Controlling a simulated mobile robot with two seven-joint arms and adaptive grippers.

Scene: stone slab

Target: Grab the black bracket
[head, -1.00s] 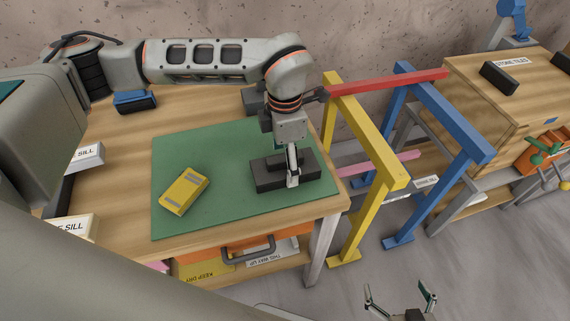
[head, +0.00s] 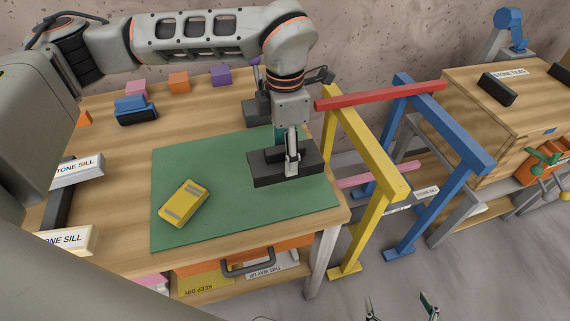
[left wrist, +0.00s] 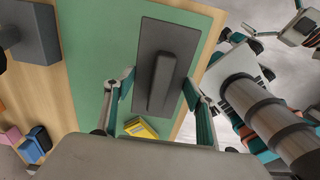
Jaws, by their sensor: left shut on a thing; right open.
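The black bracket (head: 309,166), a dark flat block with a raised rib, is at the right part of the green mat (head: 235,225). My left gripper (head: 292,165) comes down on it from above and is shut on it. The fingers hide part of the rib. In the left wrist view the bracket (left wrist: 150,38) lies lengthwise, its rib between the fingers (left wrist: 158,88). Whether its underside touches the mat, I cannot tell. My right gripper (head: 400,307) is open and empty at the bottom edge of the head view, away from the table.
A yellow box (head: 184,203) lies on the mat, left of the bracket. Blue, pink, orange and purple blocks stand at the back left. A dark stand (head: 255,110) is behind the bracket. Yellow (head: 365,150) and blue (head: 440,120) trestles with a red bar (head: 380,96) stand at right.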

